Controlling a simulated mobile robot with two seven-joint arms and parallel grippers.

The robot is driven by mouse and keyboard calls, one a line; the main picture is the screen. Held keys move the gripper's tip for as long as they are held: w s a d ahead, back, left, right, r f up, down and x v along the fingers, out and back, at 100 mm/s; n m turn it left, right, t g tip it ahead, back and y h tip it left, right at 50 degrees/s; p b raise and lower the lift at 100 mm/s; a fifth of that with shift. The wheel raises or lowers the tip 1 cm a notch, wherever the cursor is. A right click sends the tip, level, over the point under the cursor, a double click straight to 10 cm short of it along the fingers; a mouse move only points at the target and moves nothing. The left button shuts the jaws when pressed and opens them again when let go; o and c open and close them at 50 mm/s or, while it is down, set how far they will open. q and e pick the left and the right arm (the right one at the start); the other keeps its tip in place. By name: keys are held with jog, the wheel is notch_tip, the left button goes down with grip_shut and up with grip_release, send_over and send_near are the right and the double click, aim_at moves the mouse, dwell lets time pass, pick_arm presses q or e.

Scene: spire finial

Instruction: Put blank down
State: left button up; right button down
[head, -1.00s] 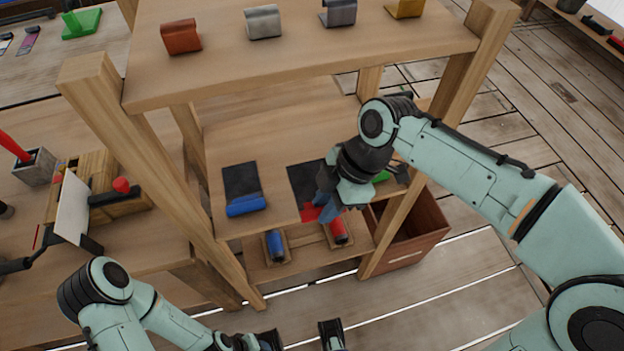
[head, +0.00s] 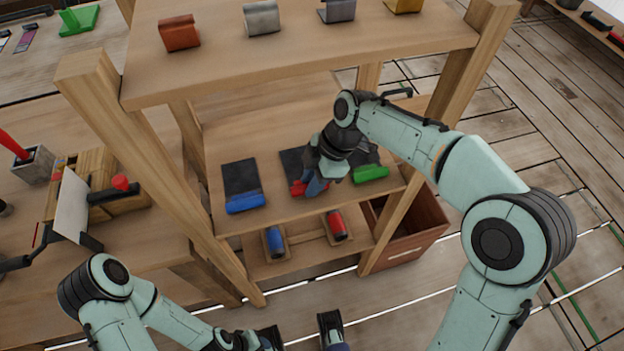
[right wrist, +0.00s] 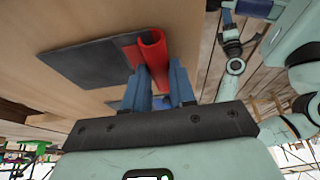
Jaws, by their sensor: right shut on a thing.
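The red blank (head: 297,188), with its rolled edge, is at the front of the middle dark pad (head: 293,160) on the middle shelf. My right gripper (head: 314,184) is shut on it from the front right and partly covers it. In the right wrist view the red blank (right wrist: 152,48) lies between the two blue fingertips (right wrist: 156,76), beside the dark pad (right wrist: 90,60). I cannot tell whether it rests fully on the shelf.
A blue piece (head: 245,203) and a green piece (head: 371,174) lie on dark pads either side. The upper shelf (head: 300,50) hangs above, with wooden posts (head: 140,165) at the sides. Blue and red rollers (head: 337,225) and a brown bin (head: 420,230) are below.

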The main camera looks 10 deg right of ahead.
jog(key=shift+f, duration=0.1)
jog(key=c, duration=0.9)
grip_release()
jog(key=p+v, duration=0.1)
jog(key=v, duration=0.6)
jog(key=shift+d+r, duration=0.15)
jog(key=shift+r, duration=0.2)
